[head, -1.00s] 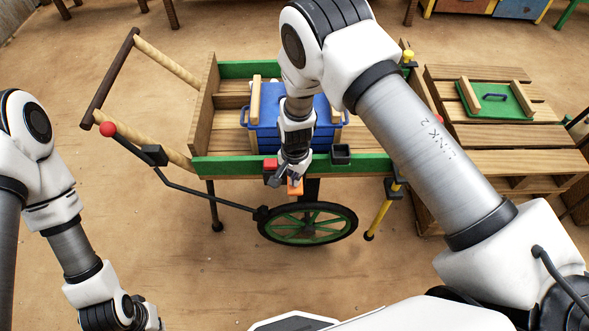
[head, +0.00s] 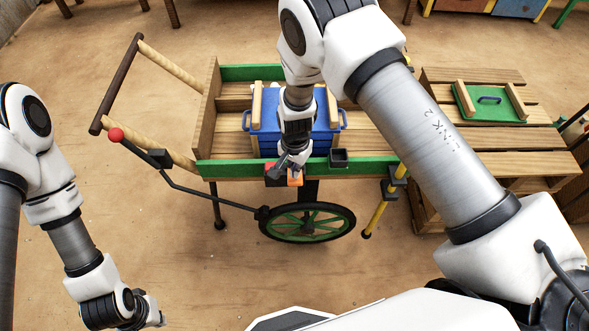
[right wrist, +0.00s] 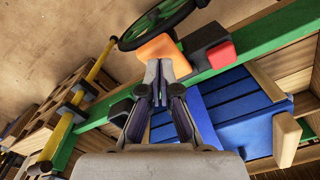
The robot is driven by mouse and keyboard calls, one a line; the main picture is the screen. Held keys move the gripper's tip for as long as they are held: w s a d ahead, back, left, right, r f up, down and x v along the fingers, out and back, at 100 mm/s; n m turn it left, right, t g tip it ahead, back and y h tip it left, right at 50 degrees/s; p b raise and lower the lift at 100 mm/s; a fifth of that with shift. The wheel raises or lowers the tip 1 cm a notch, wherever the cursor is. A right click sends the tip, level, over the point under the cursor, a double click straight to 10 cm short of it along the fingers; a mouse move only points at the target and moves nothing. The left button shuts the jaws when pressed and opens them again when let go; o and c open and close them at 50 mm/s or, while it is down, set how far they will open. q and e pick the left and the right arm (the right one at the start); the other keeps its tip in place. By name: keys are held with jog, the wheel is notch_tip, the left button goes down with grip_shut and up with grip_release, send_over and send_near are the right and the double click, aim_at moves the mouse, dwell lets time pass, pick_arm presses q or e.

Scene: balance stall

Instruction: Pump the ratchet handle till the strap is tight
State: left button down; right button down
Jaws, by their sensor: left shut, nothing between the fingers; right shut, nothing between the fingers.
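The orange ratchet handle (head: 296,178) sits at the near green rail of the cart, beside a red block (head: 271,166) and dark parts. It also shows in the right wrist view (right wrist: 158,47), directly beyond my fingertips. My right gripper (head: 292,168) is shut with nothing between its fingers. Its tips (right wrist: 158,68) are at the handle's edge, and I cannot tell whether they touch it. A blue crate (head: 265,143) stands in the cart. I cannot make out a strap. My left gripper (head: 158,322) is shut and empty at the lower left, far from the cart.
The cart has a green spoked wheel (head: 308,222) and a red-knobbed lever (head: 116,134) on its left. A black square cup (head: 339,157) sits on the rail right of the handle. A yellow leg (head: 375,215) stands at the right. A wooden bench (head: 480,138) is beyond it.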

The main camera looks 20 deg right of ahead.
dwell(0.3)
notch_tip(320, 180, up, 5)
jog(key=p, duration=0.4)
jog(key=shift+r, duration=0.1)
